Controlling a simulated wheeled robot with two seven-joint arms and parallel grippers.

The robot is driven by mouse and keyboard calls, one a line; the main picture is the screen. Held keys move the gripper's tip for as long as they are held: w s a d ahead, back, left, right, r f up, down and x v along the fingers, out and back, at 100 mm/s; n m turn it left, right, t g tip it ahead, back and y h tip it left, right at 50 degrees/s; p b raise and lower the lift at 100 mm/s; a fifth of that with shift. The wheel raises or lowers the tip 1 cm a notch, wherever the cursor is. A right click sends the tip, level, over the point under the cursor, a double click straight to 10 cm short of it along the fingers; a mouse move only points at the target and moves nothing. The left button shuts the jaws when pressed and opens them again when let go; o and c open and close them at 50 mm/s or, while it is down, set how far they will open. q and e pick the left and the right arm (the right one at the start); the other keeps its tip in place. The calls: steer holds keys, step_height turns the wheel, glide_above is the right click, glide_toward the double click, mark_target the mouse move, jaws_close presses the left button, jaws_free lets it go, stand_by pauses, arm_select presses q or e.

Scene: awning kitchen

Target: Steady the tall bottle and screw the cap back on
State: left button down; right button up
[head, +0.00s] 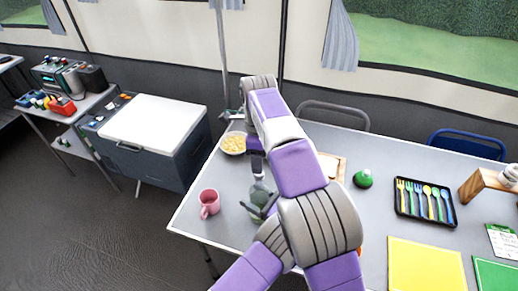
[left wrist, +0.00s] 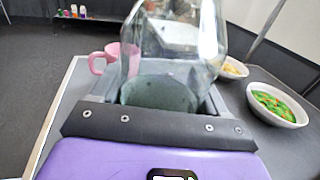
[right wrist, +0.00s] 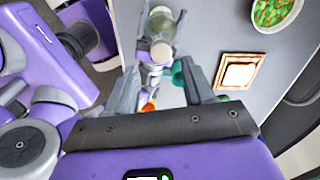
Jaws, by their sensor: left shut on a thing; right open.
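The tall bottle (left wrist: 172,45) is clear glass with a dark greenish lower part. It stands between the fingers of my left gripper (left wrist: 160,100), which is shut on it. In the head view the bottle (head: 262,190) shows partly beneath my right arm, with my left gripper (head: 260,212) around it. My right gripper (right wrist: 163,85) is open and empty, above the bottle and pointing down. I cannot tell whether that is the cap or the mouth. No separate cap is clearly visible.
A pink mug (head: 209,203) stands left of the bottle, near the table's edge. A bowl of yellow food (head: 233,143) is behind it. A vegetable bowl (right wrist: 275,12), a board (right wrist: 257,62), a green round object (head: 362,179) and a cutlery tray (head: 425,219) lie rightward.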

steer(key=n, duration=0.4)
steer(key=shift+r, duration=0.1)
steer(key=n, duration=0.3)
steer(key=shift+r+n, duration=0.1)
steer(key=shift+n, duration=0.3)
steer(key=n, duration=0.3)
steer(key=shift+r+n, duration=0.1)
steer(key=shift+n, duration=0.3)
steer(key=n, duration=0.3)
steer(key=shift+r+n, duration=0.1)
steer(key=shift+n, duration=0.2)
steer(key=n, duration=0.3)
steer(key=shift+r+n, duration=0.1)
steer(key=shift+n, duration=0.3)
steer(key=n, duration=0.3)
steer(key=shift+r+n, duration=0.1)
steer(key=shift+n, duration=0.3)
steer(key=n, duration=0.5)
steer(key=shift+r+n, duration=0.15)
steer(key=shift+n, duration=0.15)
steer(key=n, duration=0.5)
steer(key=shift+r+n, duration=0.2)
steer(key=shift+n, duration=0.1)
steer(key=n, duration=0.3)
steer(key=shift+r+n, duration=0.1)
steer(key=shift+n, duration=0.2)
steer(key=n, duration=0.5)
steer(key=shift+r, duration=0.2)
steer(key=n, duration=0.5)
steer(key=shift+r, duration=0.15)
